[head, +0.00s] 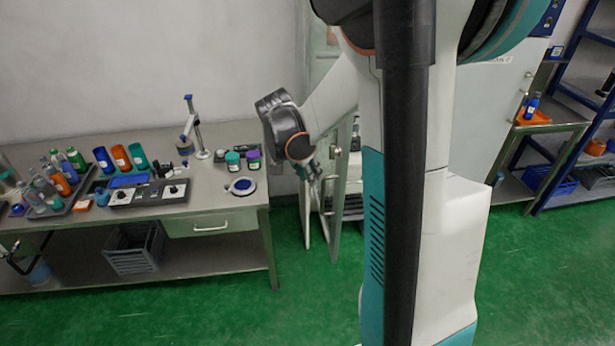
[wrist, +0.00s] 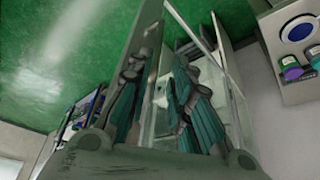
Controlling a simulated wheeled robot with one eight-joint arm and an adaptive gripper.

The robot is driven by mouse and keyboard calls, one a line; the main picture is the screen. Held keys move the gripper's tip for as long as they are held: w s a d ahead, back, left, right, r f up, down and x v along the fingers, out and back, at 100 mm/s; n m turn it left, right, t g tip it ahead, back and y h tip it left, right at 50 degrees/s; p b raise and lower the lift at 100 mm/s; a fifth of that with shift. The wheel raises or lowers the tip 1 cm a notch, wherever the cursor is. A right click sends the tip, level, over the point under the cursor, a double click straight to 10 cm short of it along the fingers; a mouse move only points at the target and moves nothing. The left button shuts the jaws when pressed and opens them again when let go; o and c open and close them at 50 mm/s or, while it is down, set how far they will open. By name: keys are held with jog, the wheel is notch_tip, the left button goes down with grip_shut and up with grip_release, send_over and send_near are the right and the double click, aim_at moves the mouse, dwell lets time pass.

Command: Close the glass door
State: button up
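The glass door (head: 341,205) is a narrow pale metal frame in the head view. It stands open, swung out from its cabinet, whose shelved inside (head: 353,206) shows to its right. A small round knob (head: 336,152) is near the frame's upper part. My gripper (head: 314,186) is low at the door, in front of its pane. In the wrist view my gripper (wrist: 160,55) has its teal-padded fingers apart, with pale door or cabinet edges close around them. Whether a finger touches the door cannot be told. My column hides the cabinet's right part in the head view.
A steel bench (head: 235,208) with bottles and instruments stands left of the door, its drawer facing forward. A grey crate (head: 133,248) is on its lower shelf. Blue shelving (head: 530,165) stands at right. The green floor (head: 200,310) in front is clear.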

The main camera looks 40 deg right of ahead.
aim_at(323, 197)
jog(key=b+x, duration=0.1)
jog(key=x, duration=1.3)
jog(key=shift+s, duration=0.1)
grip_shut()
